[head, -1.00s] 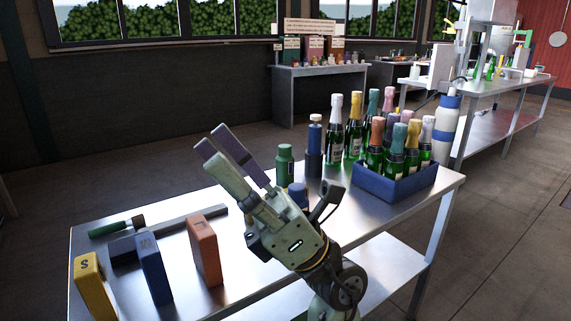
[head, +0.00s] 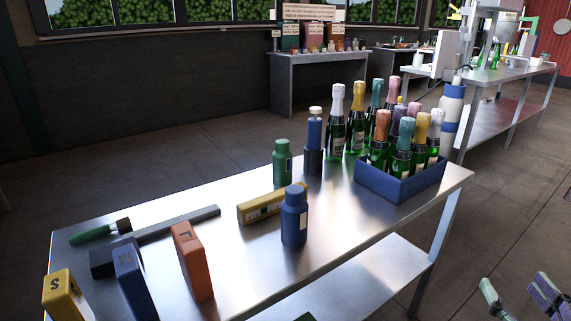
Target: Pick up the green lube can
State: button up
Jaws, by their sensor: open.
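The green lube can (head: 282,163) stands upright on the steel table, near its back edge. It is a dark green bottle with a narrower cap and a pale label patch. A blue can (head: 294,215) of similar shape stands in front of it. My gripper (head: 514,281) shows only in part at the bottom right corner, off the table's right side and well apart from the can. Its fingers are spread and I see nothing between them.
A yellow level (head: 262,206) lies close in front of the green can. A dark blue cylinder tool (head: 314,145) stands just right of it. A blue crate of bottles (head: 405,189) is further right. Orange (head: 193,262), blue (head: 133,285) and yellow (head: 66,297) blocks stand at left.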

aim_at(282, 157)
jog(key=i+j+z, duration=0.15)
jog(key=j+z, duration=0.6)
jog(key=j, duration=0.2)
jog(key=i, duration=0.05)
